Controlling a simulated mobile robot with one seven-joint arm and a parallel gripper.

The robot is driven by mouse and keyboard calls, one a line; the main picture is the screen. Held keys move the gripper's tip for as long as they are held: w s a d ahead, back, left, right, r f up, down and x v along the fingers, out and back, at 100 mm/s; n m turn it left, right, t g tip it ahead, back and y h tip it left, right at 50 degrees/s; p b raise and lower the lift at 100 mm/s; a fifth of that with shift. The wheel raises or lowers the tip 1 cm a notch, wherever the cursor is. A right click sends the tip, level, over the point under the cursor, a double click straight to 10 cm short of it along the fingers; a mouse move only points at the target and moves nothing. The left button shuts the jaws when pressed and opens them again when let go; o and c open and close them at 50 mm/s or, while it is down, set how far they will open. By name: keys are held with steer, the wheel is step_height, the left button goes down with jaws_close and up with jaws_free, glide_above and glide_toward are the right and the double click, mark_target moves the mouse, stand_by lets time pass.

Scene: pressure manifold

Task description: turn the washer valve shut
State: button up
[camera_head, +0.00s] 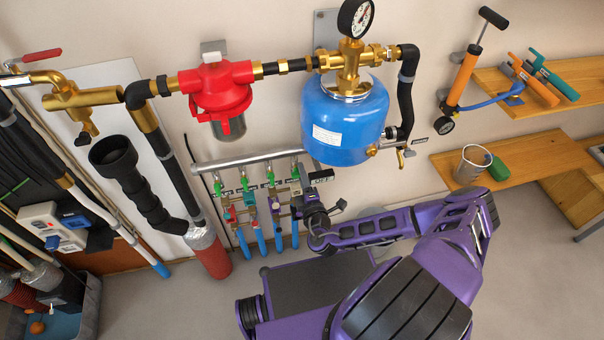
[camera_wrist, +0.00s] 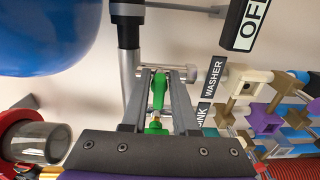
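The washer valve's green lever (camera_wrist: 158,92) shows in the wrist view, lying between the two fingers of my gripper (camera_wrist: 164,74). A black-and-white WASHER label (camera_wrist: 212,78) is just to the right of it. The fingers stand apart, with gaps visible beside the lever, so my gripper looks open around it; contact cannot be made out. In the head view my gripper (camera_head: 312,202) is at the right end of the row of valves, below the grey manifold pipe (camera_head: 250,160), and hides part of the rightmost valve.
A black OFF sign (camera_wrist: 250,22) is close to the fingers on the right. More valves with green levers (camera_head: 244,182) and blue pipes (camera_head: 262,241) stand to the left. The blue tank (camera_head: 345,125) hangs above. A red filter (camera_head: 217,90) is at upper left.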

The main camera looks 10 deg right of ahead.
steer(key=shift+o, duration=1.1)
steer(key=s, duration=1.7)
steer(key=shift+s, duration=0.2)
